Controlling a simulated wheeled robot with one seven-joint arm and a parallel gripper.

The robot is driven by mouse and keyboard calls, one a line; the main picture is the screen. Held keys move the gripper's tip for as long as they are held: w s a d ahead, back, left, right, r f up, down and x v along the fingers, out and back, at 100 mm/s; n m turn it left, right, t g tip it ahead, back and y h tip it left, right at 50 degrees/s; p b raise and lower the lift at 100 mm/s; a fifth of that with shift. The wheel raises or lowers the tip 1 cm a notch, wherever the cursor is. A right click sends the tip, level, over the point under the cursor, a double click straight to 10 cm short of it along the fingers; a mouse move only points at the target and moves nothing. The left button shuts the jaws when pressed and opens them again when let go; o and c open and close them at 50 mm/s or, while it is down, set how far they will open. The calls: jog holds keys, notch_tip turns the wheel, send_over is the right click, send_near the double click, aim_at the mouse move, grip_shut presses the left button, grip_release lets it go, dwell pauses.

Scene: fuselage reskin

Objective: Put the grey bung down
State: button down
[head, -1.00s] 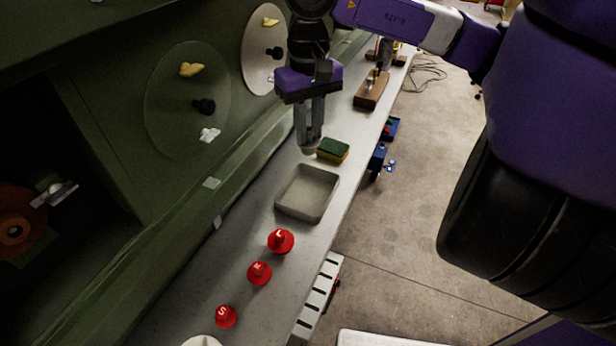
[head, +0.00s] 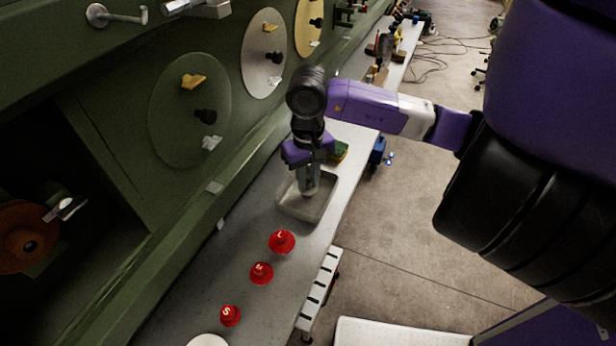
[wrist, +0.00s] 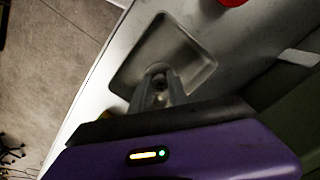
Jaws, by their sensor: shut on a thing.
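My gripper (head: 309,183) points down over the grey tray (head: 291,213) on the bench, its fingertips within the tray's outline. In the wrist view my gripper (wrist: 160,84) is shut on a small grey thing, the grey bung (wrist: 159,69), which shows between the fingertips. Most of the bung is hidden by the fingers. The tray (wrist: 205,68) lies beneath it, shallow and otherwise empty where I can see. I cannot tell whether the bung touches the tray floor.
Three red bungs, marked L (head: 282,241), M (head: 261,273) and S (head: 230,315), stand in a row in front of the tray. A green and yellow sponge (head: 341,150) lies behind it. The green fuselage wall (head: 110,150) borders the bench on the left.

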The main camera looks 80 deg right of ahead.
aim_at(309, 181)
jog(key=shift+f, duration=0.15)
jog(key=c, duration=1.3)
grip_release()
notch_tip(309, 181, up, 12)
jog(key=b, duration=0.3)
jog(key=shift+b, duration=0.35)
jog(key=shift+s, duration=0.1)
